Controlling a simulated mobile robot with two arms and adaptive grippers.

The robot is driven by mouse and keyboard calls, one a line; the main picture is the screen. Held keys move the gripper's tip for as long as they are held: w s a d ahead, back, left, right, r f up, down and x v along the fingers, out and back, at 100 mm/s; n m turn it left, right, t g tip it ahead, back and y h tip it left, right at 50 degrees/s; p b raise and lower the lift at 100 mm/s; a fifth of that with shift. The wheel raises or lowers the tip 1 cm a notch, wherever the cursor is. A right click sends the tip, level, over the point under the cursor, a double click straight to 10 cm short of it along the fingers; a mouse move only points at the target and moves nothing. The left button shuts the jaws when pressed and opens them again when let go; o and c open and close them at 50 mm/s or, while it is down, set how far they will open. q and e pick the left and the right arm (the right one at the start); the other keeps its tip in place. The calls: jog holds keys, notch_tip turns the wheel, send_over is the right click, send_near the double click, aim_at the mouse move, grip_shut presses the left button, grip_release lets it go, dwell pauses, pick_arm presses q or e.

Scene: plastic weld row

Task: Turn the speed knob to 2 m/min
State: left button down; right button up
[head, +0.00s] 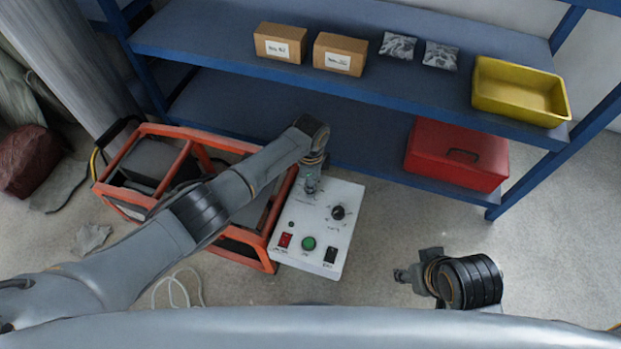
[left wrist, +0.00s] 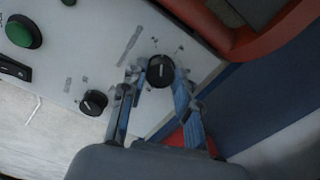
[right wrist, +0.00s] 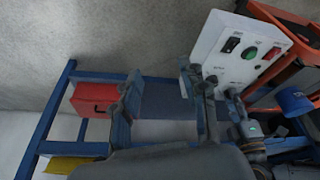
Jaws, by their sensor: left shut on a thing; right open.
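The white control panel (head: 300,242) stands on the orange-framed machine. It carries two black knobs, a green button, a red switch and a black switch. My left gripper (head: 311,184) is at the panel's far end. In the left wrist view its fingers (left wrist: 159,78) are shut on one black knob (left wrist: 160,70), whose white pointer line shows. The other black knob (head: 338,212) is free beside it, and also shows in the left wrist view (left wrist: 93,102). The panel's lettering is too small to read. My right gripper (head: 402,275) is open and empty, apart from the panel.
A blue shelf (head: 210,50) stands behind, with two cardboard boxes (head: 310,48), two small bags (head: 418,50) and a yellow bin (head: 520,92). A red toolbox (head: 456,155) is on its lower level. The orange frame (head: 180,133) lies under my left arm. Floor right of the panel is clear.

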pick_arm(q)
jog(key=shift+n+p, duration=0.3)
jog(key=shift+n, duration=0.5)
jog(key=shift+a+n+p, duration=0.1)
jog(key=shift+n+p, duration=0.25)
jog(key=shift+n, duration=0.65)
pick_arm(e)
jog(key=shift+x, duration=1.45)
jog(key=shift+w+a, duration=0.1)
pick_arm(q)
jog(key=c, duration=1)
grip_release()
jog(key=shift+r, duration=0.15)
pick_arm(e)
jog(key=shift+r, duration=0.1)
pick_arm(q)
notch_tip(320, 180, up, 12)
jog(key=shift+f, duration=0.2)
